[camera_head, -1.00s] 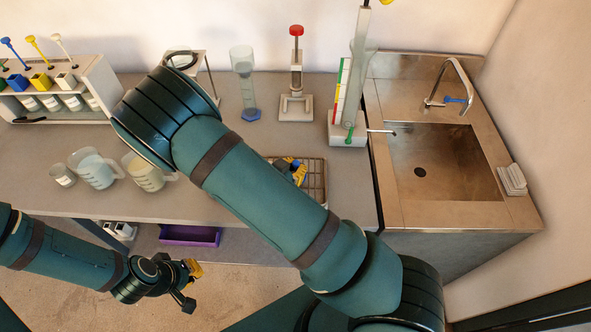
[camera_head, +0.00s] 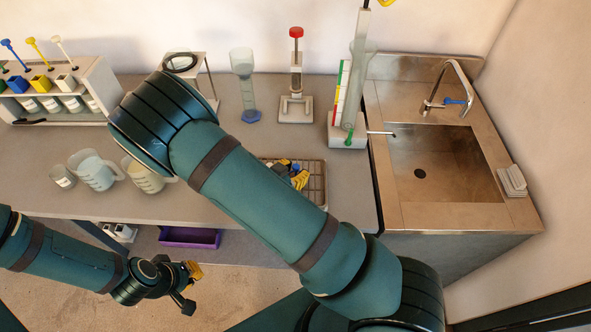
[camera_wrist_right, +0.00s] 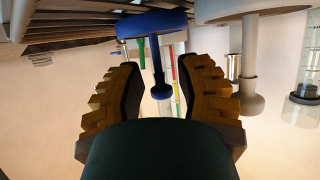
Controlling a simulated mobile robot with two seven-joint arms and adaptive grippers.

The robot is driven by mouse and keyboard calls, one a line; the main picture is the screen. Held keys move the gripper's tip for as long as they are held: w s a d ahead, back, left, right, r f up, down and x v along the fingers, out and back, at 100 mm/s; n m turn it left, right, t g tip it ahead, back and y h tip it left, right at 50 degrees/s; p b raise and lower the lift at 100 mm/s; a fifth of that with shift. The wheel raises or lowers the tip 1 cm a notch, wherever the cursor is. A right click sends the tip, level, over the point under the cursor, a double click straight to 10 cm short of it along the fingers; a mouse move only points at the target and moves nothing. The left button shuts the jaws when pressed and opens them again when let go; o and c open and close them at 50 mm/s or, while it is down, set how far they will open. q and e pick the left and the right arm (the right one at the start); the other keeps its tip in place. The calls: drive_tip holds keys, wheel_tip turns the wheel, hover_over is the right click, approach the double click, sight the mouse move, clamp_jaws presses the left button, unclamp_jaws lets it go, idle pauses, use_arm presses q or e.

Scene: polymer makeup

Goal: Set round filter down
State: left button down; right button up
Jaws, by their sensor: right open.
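A blue round disc with a knobbed stem (camera_wrist_right: 152,24), which looks like the round filter, shows in the right wrist view. That view is upside down, with the disc low and the stem pointing up. The stem's knob shows between the fingers of my right gripper (camera_wrist_right: 160,92), which are open and apart from it. In the head view my right gripper (camera_head: 298,174) is small and partly hidden by my own arm, over the brown slatted tray (camera_head: 318,187). My left gripper (camera_head: 190,287) hangs below the counter's front edge; its jaw state is unclear.
A similar white disc with a stem (camera_wrist_right: 250,48) is beside the blue one. A burette stand (camera_head: 347,130), a red-topped stand (camera_head: 296,105) and a blue-based cylinder (camera_head: 244,85) are behind. Beakers (camera_head: 93,170) stand left; the sink (camera_head: 445,165) is right.

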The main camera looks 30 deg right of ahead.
drive_tip(key=p+v, duration=0.1)
drive_tip(key=v, duration=1)
drive_tip(key=shift+s, duration=0.15)
drive_tip(key=shift+a, duration=0.25)
